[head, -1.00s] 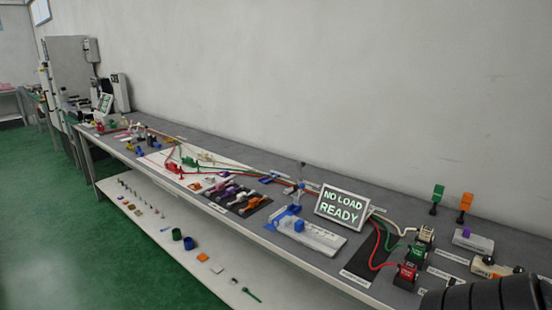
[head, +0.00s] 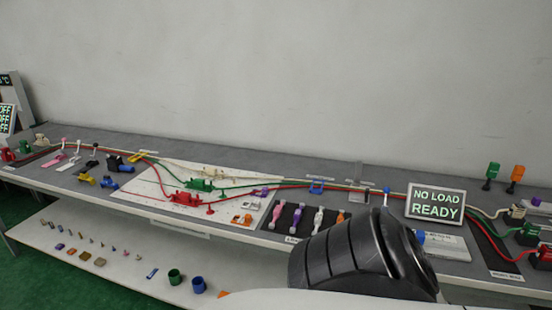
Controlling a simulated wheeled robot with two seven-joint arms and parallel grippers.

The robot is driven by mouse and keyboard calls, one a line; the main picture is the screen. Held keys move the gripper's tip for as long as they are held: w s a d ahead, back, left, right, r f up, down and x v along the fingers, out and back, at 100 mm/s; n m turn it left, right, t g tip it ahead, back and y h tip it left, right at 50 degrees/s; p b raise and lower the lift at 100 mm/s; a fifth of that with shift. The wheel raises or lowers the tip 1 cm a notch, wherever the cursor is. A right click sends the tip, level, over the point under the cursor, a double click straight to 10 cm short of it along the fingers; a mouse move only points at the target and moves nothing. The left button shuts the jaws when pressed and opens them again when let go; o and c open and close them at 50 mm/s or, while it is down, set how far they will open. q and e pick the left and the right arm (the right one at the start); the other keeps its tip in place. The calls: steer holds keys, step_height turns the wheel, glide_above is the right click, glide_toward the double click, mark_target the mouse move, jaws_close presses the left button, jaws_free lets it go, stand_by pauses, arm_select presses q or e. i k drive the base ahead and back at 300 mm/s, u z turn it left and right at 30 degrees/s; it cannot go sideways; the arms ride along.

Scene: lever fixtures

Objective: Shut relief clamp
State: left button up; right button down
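A small blue fitting (head: 316,187) sits on the cables at the back of the bench; I cannot tell whether it is the relief clamp or whether it is open. A green fixture (head: 200,184) and a red fixture (head: 186,198) stand on the white board with cables running to them. Labels near them are too small to read. Neither gripper shows. A black, ribbed part of my own arm covers the front of the bench right of the middle.
A sign (head: 436,203) reading "NO LOAD READY" stands at the right. A dark mat (head: 284,220) holds several coloured levers. Green and orange upright tags (head: 515,174) stand farther right. A lower shelf (head: 100,235) carries small parts and cups.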

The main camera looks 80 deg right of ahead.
mark_target(359, 167)
steer(key=i, duration=0.75)
steer(key=z, duration=2.6)
